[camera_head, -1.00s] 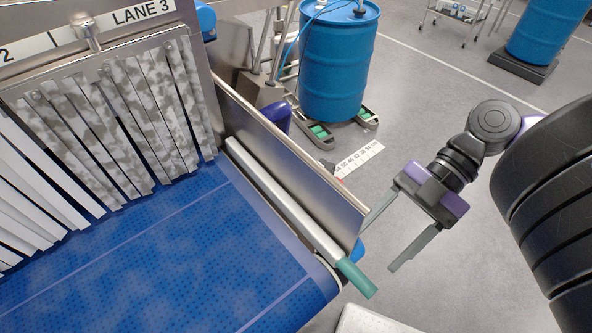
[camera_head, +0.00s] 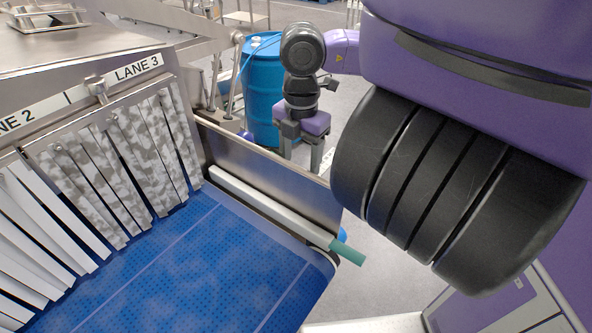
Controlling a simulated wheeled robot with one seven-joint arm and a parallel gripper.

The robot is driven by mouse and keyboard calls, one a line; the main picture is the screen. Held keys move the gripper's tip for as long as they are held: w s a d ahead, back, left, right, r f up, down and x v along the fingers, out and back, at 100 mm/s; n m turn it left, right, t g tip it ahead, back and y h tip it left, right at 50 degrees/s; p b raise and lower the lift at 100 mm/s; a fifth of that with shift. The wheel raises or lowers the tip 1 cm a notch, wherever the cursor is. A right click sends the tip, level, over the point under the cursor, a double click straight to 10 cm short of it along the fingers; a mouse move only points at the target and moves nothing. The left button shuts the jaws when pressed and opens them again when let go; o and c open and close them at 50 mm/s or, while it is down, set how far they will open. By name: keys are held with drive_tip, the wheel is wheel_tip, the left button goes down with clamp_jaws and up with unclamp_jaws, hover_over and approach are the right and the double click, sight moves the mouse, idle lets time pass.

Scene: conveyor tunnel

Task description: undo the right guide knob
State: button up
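The right guide rail (camera_head: 270,208) is a pale bar along the inner side of the steel side plate (camera_head: 285,186). It ends in a teal tip (camera_head: 348,252) at the belt's near right corner. I cannot make out a guide knob for certain; the outer face of the plate is hidden. A small dark-blue part (camera_head: 246,135) shows just beyond the plate's top edge. My gripper (camera_head: 303,152) points down beyond the plate, on its outer side. Its fingers look apart with nothing seen between them, but the plate hides their lower ends.
The blue belt (camera_head: 190,270) is empty. Grey and white strip curtains (camera_head: 125,165) hang over it under the LANE 3 sign (camera_head: 138,68). A blue drum (camera_head: 262,95) stands behind my gripper. Some floor shows right of the plate, partly covered by my arm.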

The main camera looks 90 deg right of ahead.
sight(301, 170)
drive_tip(key=shift+f, duration=1.8)
drive_tip(key=shift+s, duration=0.1)
clamp_jaws()
